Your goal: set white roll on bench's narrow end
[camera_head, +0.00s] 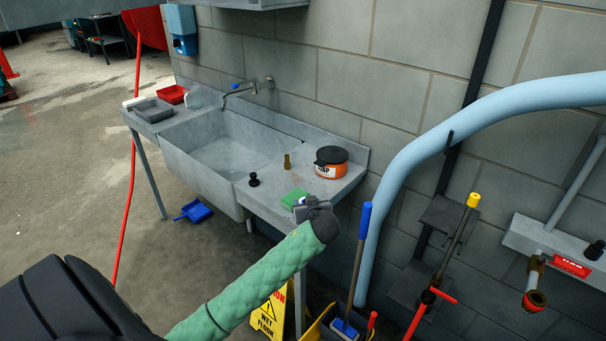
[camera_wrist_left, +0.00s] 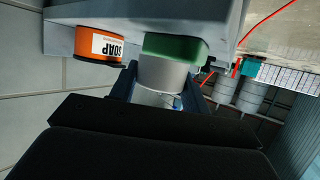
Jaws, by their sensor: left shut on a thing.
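My left gripper (camera_head: 316,210), at the end of a green padded arm, is at the right front corner of the grey sink bench (camera_head: 262,208). In the left wrist view its two fingers (camera_wrist_left: 162,90) are shut on a white roll (camera_wrist_left: 165,75). The roll is close to a green sponge (camera_wrist_left: 172,47) at the bench edge; I cannot tell if they touch. In the head view the roll is mostly hidden by the gripper, and the sponge (camera_head: 294,198) lies just beyond it. My right gripper is not in view.
An orange soap tub (camera_head: 331,162), a small brown bottle (camera_head: 287,162) and a black stopper (camera_head: 254,180) stand on the bench's right part. Grey (camera_head: 153,110) and red (camera_head: 172,94) trays occupy the left end. A yellow wet-floor sign (camera_head: 268,316) and a mop bucket (camera_head: 318,329) stand below.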

